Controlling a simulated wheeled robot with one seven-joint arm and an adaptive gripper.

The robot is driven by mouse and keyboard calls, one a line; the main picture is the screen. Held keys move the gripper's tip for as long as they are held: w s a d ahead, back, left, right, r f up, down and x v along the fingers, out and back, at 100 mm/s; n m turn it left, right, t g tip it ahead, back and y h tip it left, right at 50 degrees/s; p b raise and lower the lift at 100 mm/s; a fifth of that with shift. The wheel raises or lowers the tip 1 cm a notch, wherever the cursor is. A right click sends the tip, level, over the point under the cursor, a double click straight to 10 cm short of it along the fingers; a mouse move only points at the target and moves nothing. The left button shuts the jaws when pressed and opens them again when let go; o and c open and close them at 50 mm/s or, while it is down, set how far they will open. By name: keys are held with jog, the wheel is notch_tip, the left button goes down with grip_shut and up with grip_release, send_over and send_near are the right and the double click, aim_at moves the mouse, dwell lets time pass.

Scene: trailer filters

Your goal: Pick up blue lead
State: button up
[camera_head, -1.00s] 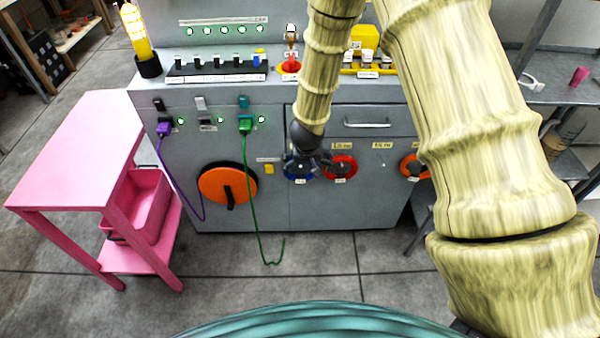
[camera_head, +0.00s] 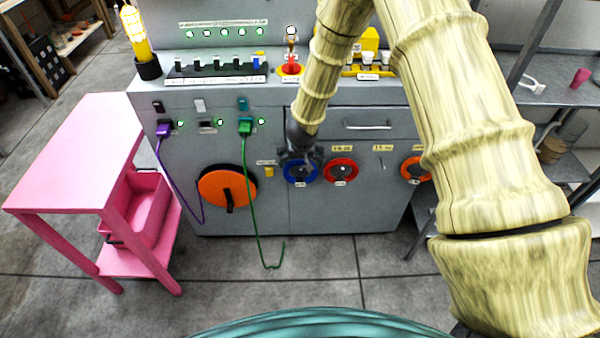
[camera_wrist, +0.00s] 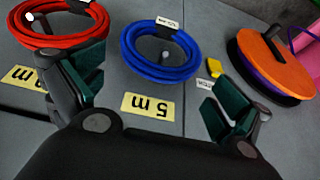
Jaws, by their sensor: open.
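The blue lead (camera_head: 290,178) is a coiled ring hanging on the grey cabinet front, partly hidden by my gripper (camera_head: 298,153) in the head view. In the wrist view the blue lead (camera_wrist: 128,52) shows nearly whole, with a white tag at its top and a yellow "5 m" label beside it. My gripper (camera_wrist: 150,100) is open and empty, its green-padded fingers spread on either side of the space in front of the coil. The fingers look apart from the lead.
A red coil (camera_head: 341,170) hangs just right of the blue one. An orange disc (camera_head: 227,186) with a black handle sits to the left. Purple (camera_head: 175,172) and green (camera_head: 250,185) leads dangle from sockets. A pink table (camera_head: 80,150) stands left. The floor in front is mostly clear.

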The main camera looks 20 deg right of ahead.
aim_at(300, 163)
jog(key=shift+x, duration=2)
jog(key=shift+c, duration=0.4)
jog(key=c, duration=1.4)
